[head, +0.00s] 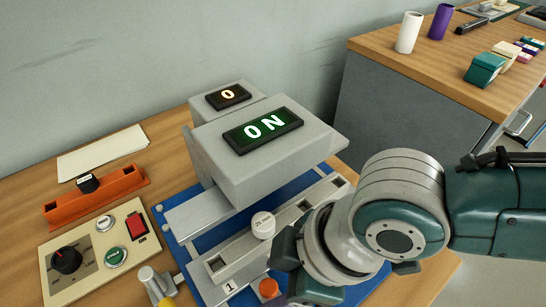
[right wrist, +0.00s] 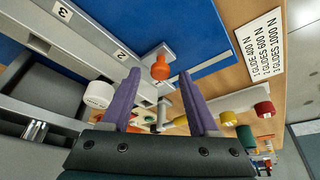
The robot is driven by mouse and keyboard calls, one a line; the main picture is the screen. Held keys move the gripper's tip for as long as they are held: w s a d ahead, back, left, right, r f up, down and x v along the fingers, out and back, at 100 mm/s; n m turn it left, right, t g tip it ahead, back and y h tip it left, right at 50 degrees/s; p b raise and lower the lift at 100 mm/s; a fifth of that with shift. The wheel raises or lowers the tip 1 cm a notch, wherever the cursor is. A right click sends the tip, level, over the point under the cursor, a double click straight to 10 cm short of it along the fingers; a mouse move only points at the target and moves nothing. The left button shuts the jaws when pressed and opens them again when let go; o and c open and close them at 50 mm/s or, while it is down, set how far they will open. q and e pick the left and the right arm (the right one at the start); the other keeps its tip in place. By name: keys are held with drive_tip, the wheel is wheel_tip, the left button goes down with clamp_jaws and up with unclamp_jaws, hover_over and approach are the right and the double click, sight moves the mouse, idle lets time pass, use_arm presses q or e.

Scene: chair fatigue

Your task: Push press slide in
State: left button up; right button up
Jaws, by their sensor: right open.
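The grey press (head: 262,160) stands on a blue base (head: 176,215), with a lit green ON display (head: 262,130) on top. A metal slide rail (head: 235,262) runs along its front, with square slots and a number 1 at the near end. A white cylinder (head: 263,225) sits on the rail; it also shows in the right wrist view (right wrist: 98,95). An orange knob (head: 268,289) is in front of the rail. My right gripper (right wrist: 160,74) is open, its purple fingers apart, with the orange knob (right wrist: 160,68) showing between the tips. My left gripper is out of view.
A control panel (head: 93,250) with a dial and buttons and an orange block (head: 95,197) lie at left. A second display (head: 228,96) reads 0. A label sheet (right wrist: 261,47) lists slides and forces. A side table (head: 440,62) at right holds cups and boxes.

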drive_tip(key=shift+a+f, duration=0.15)
drive_tip(key=shift+f, duration=0.2)
clamp_jaws()
idle(0.3)
idle(0.9)
